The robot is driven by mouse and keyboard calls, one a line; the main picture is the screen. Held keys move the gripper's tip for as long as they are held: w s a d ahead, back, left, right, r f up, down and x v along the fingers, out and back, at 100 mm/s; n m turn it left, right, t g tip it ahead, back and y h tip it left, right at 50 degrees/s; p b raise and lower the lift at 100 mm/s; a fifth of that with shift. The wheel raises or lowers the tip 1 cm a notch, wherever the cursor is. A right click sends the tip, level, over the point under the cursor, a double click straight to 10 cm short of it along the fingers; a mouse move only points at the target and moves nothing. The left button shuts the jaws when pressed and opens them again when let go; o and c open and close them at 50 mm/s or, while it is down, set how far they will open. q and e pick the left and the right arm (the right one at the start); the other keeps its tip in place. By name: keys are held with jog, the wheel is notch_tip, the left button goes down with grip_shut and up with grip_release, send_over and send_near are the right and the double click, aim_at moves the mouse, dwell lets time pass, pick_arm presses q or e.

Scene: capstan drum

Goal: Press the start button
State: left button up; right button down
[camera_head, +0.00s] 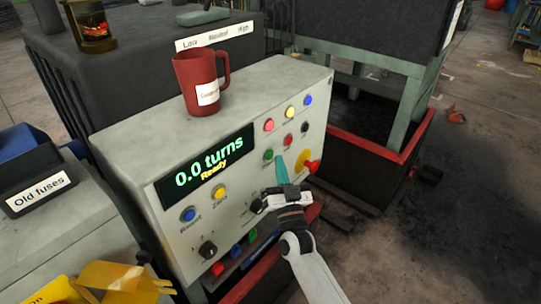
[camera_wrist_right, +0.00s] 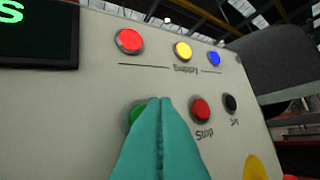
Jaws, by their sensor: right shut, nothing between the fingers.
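The control box (camera_head: 130,150) is a pale grey cabinet with a display (camera_head: 207,165) reading "0.0 turns" and "Ready". A green button (camera_head: 268,156) sits on its front, left of the red Stop button (camera_head: 288,140). In the right wrist view the green button (camera_wrist_right: 136,113) is mostly hidden behind my fingers, and the red Stop button (camera_wrist_right: 201,110) is to their right. The green button's label is not legible. My right gripper (camera_head: 280,160) is shut and empty, its teal fingertips (camera_wrist_right: 160,101) close to the green button. I cannot tell whether they touch it. My left gripper is out of view.
A red mug (camera_head: 194,84) stands on top of the box. Red, yellow and blue lamps (camera_head: 290,112) line the upper panel. An "Old fuses" box (camera_head: 42,190) is at left.

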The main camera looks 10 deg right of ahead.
jog(key=shift+w+a, duration=0.1)
dwell(0.5)
jog(key=shift+w+a, duration=0.2)
jog(key=shift+w, duration=0.05)
